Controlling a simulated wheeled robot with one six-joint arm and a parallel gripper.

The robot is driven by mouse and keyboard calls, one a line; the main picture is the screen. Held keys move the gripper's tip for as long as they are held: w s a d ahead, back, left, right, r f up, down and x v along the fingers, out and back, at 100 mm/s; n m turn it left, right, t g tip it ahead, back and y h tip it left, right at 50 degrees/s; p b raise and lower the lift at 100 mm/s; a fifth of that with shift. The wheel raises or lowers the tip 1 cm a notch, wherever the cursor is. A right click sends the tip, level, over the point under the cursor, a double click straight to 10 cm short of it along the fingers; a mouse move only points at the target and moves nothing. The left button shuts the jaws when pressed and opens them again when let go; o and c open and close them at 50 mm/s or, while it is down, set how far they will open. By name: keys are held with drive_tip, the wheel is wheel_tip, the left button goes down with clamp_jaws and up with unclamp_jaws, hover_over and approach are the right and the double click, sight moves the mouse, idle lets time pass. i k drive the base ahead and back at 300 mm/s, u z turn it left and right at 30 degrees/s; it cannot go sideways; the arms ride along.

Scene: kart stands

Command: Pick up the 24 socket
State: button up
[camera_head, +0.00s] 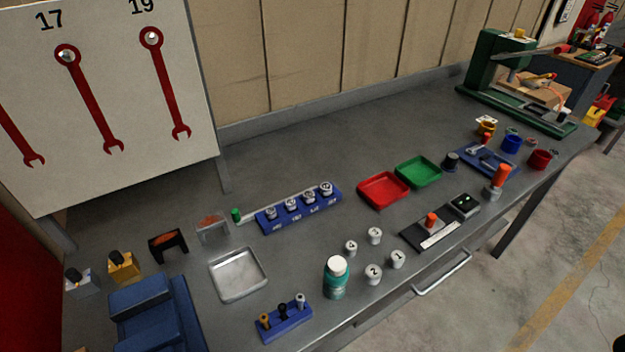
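A row of several silver sockets (309,197) stands upright on a blue holder (299,218) in the middle of the workbench. The holder has pale markings on its front face, too small to read. The socket at the right end (326,188) sits nearest the red tray. I cannot tell from the markings which socket is the 24. My gripper is not in view.
A red tray (384,191) and a green tray (419,171) lie right of the holder. A silver tray (238,275), a teal bottle (335,282) and several numbered white cylinders (373,273) stand in front. The bench behind the trays is clear.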

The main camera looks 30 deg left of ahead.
sight(326, 189)
drive_tip(key=u, duration=0.7)
drive_tip(key=i, duration=0.85)
drive_tip(key=u, duration=0.7)
